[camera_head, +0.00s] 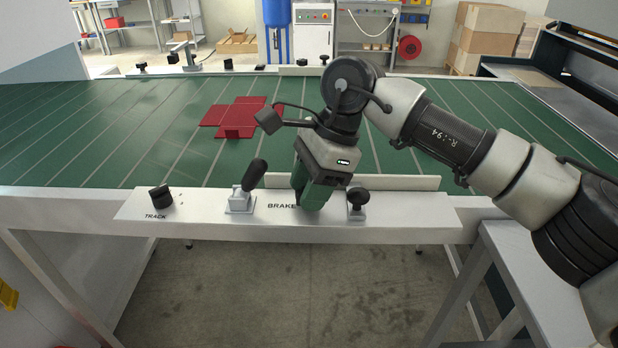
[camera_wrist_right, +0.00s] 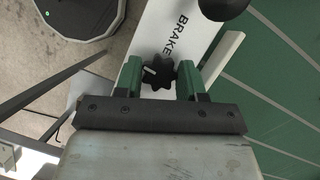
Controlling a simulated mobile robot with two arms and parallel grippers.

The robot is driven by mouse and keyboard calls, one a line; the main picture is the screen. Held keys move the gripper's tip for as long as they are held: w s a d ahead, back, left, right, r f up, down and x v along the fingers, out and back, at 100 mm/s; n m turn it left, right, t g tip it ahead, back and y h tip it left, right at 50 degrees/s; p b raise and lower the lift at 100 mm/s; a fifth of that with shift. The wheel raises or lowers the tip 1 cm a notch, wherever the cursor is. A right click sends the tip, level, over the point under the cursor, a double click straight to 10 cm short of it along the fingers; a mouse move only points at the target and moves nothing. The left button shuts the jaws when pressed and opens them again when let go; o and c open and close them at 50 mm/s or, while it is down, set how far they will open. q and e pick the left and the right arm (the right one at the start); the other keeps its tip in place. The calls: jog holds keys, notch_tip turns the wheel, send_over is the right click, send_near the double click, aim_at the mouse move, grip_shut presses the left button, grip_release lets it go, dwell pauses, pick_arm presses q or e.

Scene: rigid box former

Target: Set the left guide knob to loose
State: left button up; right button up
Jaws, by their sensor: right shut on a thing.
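My right gripper (camera_head: 308,203) points down at the front rail, just right of the BRAKE lettering. In the right wrist view its two green fingers (camera_wrist_right: 160,80) are closed around a black star-shaped knob, which I take to be the left guide knob (camera_wrist_right: 158,75). A white pointer line shows on the knob's top. In the head view the fingers hide this knob. I cannot read any loose or tight marking beside it. My left gripper is not in view.
The front rail (camera_head: 400,203) carries a TRACK knob (camera_head: 161,197), a brake lever (camera_head: 253,176) left of my gripper, and another black knob (camera_head: 358,199) close on its right. A low white bar (camera_head: 412,183) stands behind. A red box blank (camera_head: 238,114) lies on the green belt (camera_head: 150,120).

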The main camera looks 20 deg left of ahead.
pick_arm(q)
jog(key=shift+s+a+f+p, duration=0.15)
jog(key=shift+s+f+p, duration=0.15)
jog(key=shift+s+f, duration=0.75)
pick_arm(e)
jog(key=shift+n+g, duration=0.3)
jog(key=shift+n, duration=0.8)
jog(key=shift+h, duration=0.3)
jog(key=o, duration=0.9)
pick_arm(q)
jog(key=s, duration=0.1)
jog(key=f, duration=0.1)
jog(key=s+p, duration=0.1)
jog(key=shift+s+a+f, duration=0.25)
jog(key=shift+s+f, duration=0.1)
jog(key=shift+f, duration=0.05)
pick_arm(e)
jog(key=v, duration=1.1)
